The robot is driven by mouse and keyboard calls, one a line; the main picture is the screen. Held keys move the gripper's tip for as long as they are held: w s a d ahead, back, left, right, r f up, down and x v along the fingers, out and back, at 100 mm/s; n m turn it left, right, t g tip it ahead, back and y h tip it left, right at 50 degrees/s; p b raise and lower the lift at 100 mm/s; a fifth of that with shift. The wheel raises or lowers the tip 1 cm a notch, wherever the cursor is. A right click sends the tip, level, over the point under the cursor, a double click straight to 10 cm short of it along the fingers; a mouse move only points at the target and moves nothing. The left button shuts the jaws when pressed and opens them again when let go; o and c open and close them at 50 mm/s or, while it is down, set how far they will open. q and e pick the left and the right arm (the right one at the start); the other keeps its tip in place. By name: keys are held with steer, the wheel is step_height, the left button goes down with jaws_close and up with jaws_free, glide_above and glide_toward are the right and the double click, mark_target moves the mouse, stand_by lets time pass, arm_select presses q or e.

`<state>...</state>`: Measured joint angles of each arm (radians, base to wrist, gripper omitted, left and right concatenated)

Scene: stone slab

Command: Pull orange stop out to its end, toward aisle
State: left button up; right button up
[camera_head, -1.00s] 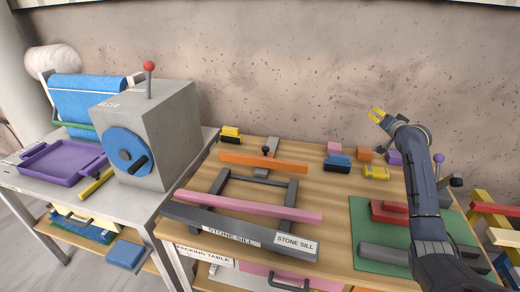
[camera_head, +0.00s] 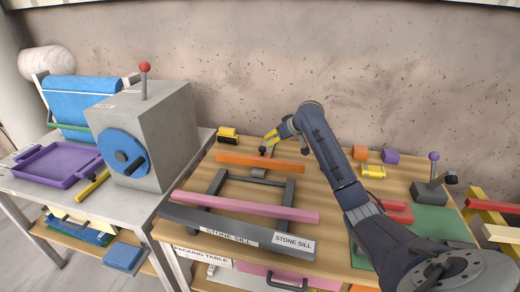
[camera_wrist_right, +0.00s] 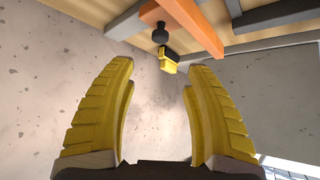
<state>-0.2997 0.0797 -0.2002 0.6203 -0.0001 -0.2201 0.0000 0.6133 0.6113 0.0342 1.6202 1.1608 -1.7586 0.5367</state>
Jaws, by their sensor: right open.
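The orange stop (camera_head: 238,160) is a long orange bar lying across the wooden table, behind a dark frame. A black knob (camera_head: 262,151) stands at its back edge near the middle. My right gripper (camera_head: 267,143) is just above and behind the knob, its yellow fingers apart. In the right wrist view, the open fingers (camera_wrist_right: 160,85) have nothing between them. The black knob (camera_wrist_right: 160,33) and the orange stop (camera_wrist_right: 203,30) show beyond the fingertips, toward the top. My left gripper is out of view.
A pink bar (camera_head: 245,206) and a grey stone sill (camera_head: 210,227) lie nearer the front. A yellow and black block (camera_head: 228,134) sits left of my gripper. Several small blocks and a green mat (camera_head: 430,222) are at the right. The wall is close behind.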

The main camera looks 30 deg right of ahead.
mark_target(262, 148)
steer(key=x, duration=1.5)
steer(key=shift+w+f, duration=0.2)
steer(key=c, duration=1.1)
steer(key=shift+r, duration=0.1)
jaws_close()
